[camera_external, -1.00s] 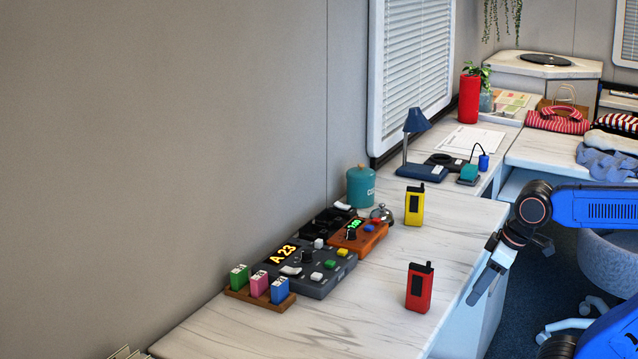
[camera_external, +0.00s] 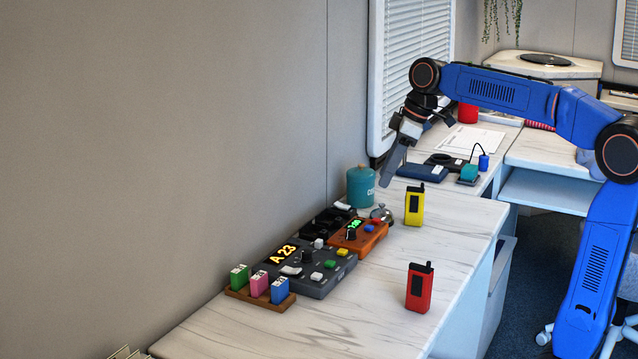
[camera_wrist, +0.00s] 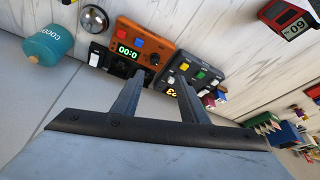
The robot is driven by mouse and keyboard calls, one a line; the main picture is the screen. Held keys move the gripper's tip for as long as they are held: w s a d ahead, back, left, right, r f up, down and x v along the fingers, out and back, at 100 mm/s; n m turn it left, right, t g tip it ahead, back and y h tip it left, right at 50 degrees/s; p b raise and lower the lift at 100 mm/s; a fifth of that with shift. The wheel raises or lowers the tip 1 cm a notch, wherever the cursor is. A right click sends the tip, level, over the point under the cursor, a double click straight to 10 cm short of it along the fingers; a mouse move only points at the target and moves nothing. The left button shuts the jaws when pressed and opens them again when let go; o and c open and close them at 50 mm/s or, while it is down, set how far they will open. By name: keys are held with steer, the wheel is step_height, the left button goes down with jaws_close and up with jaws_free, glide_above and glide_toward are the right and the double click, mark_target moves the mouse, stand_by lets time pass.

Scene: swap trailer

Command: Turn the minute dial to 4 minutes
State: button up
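An orange box (camera_external: 372,240) with a green-lit display and a black dial (camera_external: 351,234) stands on the counter. It also has a blue and a red button. In the wrist view the orange box (camera_wrist: 160,42) is upside down, its display reads zeros, and its dial (camera_wrist: 154,59) lies just beyond my fingertips. My gripper (camera_external: 386,182) hangs above the counter, behind and above the orange box, touching nothing. In the wrist view my gripper (camera_wrist: 160,79) has its two fingers apart with nothing between them.
A dark grey box (camera_external: 318,282) with an "A 23" display, a knob and coloured buttons adjoins the orange box. A bell (camera_external: 382,214), teal canister (camera_external: 361,190), yellow handset (camera_external: 414,206) and red handset (camera_external: 419,290) stand nearby.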

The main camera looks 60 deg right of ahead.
steer(key=w+d, duration=0.1)
steer(key=w, duration=0.1)
glide_toward(352, 229)
steer(key=x, duration=0.8)
steer(key=shift+w+f, duration=0.1)
steer(key=shift+f, duration=0.05)
jaws_close()
